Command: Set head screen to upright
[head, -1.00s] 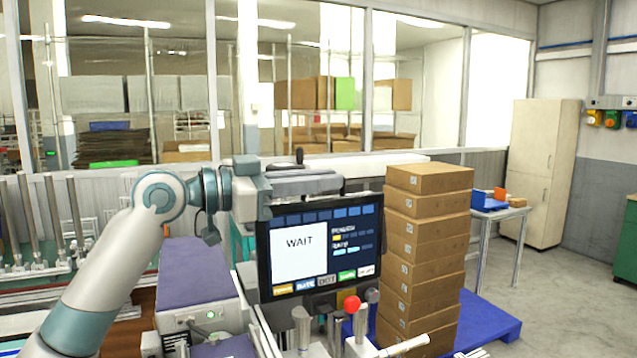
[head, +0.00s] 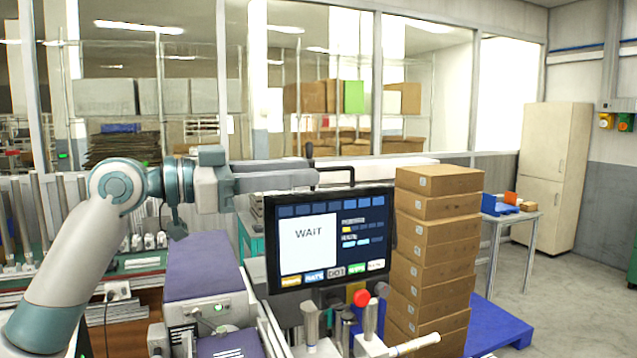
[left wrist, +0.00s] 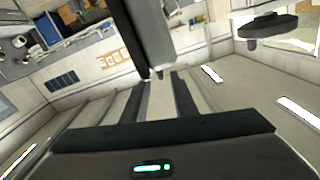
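The screen (head: 375,255), a black-framed panel showing "WAIT", stands on the machine right of centre in the head view. Its top edge slopes slightly up to the right; its backward or forward lean is hard to judge. A thin black bracket or handle (head: 337,168) rises behind its top edge. My left gripper (head: 312,179) reaches from the left to just above the screen's top-left edge, close to the bracket; contact cannot be told. Its fingers look apart, and in the left wrist view two dark fingers (left wrist: 163,90) show with a gap between them. My right gripper is out of view.
Levers and a red knob (head: 361,297) stand below the screen. A stack of brown boxes (head: 437,250) is close on its right, on a blue pallet (head: 500,325). A purple-topped unit (head: 200,268) stands left, under my arm. Windows are behind.

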